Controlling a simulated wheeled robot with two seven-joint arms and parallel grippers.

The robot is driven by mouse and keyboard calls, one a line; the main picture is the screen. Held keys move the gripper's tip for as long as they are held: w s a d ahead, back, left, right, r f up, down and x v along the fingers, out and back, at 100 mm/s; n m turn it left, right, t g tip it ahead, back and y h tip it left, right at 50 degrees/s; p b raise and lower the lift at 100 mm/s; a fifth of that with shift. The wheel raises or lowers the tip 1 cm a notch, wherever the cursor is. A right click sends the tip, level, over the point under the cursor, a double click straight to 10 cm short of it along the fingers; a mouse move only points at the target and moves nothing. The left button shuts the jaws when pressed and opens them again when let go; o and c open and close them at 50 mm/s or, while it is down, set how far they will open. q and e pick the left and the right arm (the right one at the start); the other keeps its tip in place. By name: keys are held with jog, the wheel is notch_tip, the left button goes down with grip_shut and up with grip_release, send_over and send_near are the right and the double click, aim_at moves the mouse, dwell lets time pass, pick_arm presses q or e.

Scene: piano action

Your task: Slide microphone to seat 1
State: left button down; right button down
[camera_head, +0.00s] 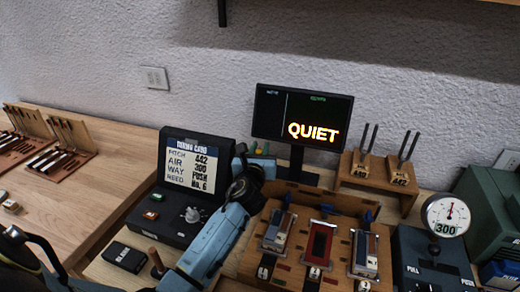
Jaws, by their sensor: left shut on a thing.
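My left gripper (254,158) is at the end of the blue arm, behind the left part of the wooden rack and left of the monitor stand. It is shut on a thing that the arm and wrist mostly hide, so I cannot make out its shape. I cannot pick out the microphone with certainty. My right gripper is not in view.
A monitor (270,108) reading QUIET stands behind the rack. A black tuning card console (165,215) is at left. Tuning forks on a wooden stand (408,202) and a dial gauge (447,214) are at right. The table's left part (95,205) has bare wood.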

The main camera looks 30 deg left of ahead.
pick_arm(q)
jog(key=w+d, duration=0.2)
jog(key=d, duration=0.8)
jog(key=shift+w+d, duration=0.15)
jog(key=shift+w, duration=0.05)
jog(key=c, duration=1.3)
grip_release()
jog(key=shift+o, duration=0.2)
jog(key=v, duration=1.3)
jog(key=shift+s+p, duration=0.2)
jog(key=shift+p, duration=0.1)
